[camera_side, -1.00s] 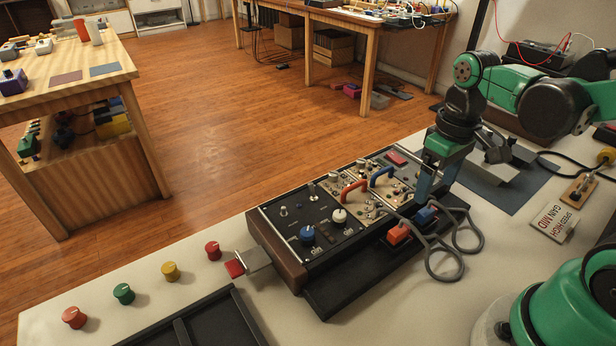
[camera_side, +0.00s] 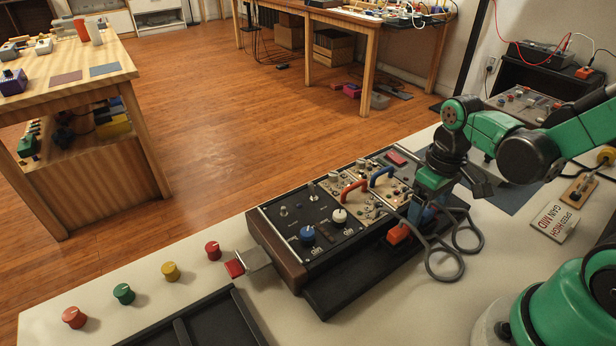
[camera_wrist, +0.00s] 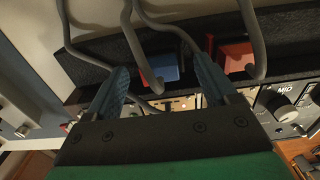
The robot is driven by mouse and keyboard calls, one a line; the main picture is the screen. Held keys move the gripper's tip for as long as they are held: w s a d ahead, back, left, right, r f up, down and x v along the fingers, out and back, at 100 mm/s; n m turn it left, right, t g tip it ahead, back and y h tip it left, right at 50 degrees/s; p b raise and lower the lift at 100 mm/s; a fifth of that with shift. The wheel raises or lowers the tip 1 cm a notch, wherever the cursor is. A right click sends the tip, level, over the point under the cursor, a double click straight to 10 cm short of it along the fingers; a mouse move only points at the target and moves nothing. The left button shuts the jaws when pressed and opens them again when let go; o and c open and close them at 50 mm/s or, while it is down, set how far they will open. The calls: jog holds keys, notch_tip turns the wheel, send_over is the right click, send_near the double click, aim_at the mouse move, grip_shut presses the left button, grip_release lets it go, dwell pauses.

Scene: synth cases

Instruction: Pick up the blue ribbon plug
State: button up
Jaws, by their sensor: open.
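The blue ribbon plug (camera_wrist: 160,68) sits in a dark strip along the front of the panel, with a grey cable running from it. In the wrist view it lies between my two spread fingers, with part of the cable crossing in front. My gripper (camera_wrist: 161,76) is open, one finger on each side of the plug; whether either finger touches it I cannot tell. In the side view my gripper (camera_side: 420,212) is low over the front of the panel and mostly hides the blue plug.
An orange-red plug (camera_side: 398,233) with its own looping grey cable (camera_side: 440,262) is close to my gripper; it also shows in the wrist view (camera_wrist: 236,56).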

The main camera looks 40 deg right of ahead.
aim_at(427, 210)
grip_shut()
jog(key=shift+r, duration=0.15)
notch_tip(427, 210, up, 23)
dwell(1.3)
